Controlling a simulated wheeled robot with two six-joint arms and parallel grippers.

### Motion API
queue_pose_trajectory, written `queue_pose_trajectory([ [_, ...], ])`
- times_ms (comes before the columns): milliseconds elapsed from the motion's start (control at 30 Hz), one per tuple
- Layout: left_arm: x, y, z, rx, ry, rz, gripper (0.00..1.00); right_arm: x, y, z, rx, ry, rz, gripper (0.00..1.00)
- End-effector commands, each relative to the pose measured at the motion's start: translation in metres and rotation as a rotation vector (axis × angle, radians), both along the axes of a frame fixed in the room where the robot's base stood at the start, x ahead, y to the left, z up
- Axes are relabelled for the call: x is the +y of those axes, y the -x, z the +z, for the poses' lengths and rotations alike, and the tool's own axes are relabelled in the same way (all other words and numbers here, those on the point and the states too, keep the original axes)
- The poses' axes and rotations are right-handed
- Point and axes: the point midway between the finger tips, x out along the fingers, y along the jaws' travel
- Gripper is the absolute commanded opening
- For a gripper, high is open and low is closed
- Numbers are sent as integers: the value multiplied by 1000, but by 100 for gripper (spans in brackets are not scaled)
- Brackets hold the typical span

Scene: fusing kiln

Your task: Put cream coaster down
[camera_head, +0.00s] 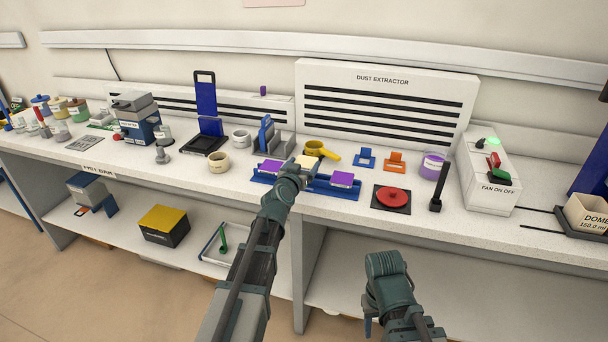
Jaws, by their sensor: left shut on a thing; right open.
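The cream coaster (307,160) shows just beyond my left gripper (304,172), which is shut on it over the middle of the blue tray (325,188). My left wrist covers part of the coaster and tray, so I cannot tell whether the coaster touches the tray. A purple-topped coaster (270,166) is on the tray left of the gripper and another purple-topped coaster (342,179) is on its right. My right gripper (368,328) is open, low in front of the bench, and mostly hidden by its own wrist.
A yellow scoop-like cup (316,149) stands behind the tray. A red disc (393,198) on a dark square plate lies to its right, near a black upright post (439,188). The bench front edge is close below the tray.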

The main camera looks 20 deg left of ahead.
Motion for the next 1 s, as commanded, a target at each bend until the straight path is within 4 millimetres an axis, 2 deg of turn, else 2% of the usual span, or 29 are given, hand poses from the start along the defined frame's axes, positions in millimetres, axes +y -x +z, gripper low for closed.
queue_pose_trajectory([
  [33,1,0,-11,0,0,0,26,0,0,-11,0,0,0,50],
  [200,6,1,-29,0,0,0,26,0,0,-29,0,0,0,50],
  [500,7,1,-28,0,0,0,26,0,0,-28,0,0,0,50],
  [967,6,1,-41,0,0,0,26,0,0,-41,0,0,1,50],
  [1000,6,1,-40,0,0,-1,92,0,0,-40,0,0,1,50],
])
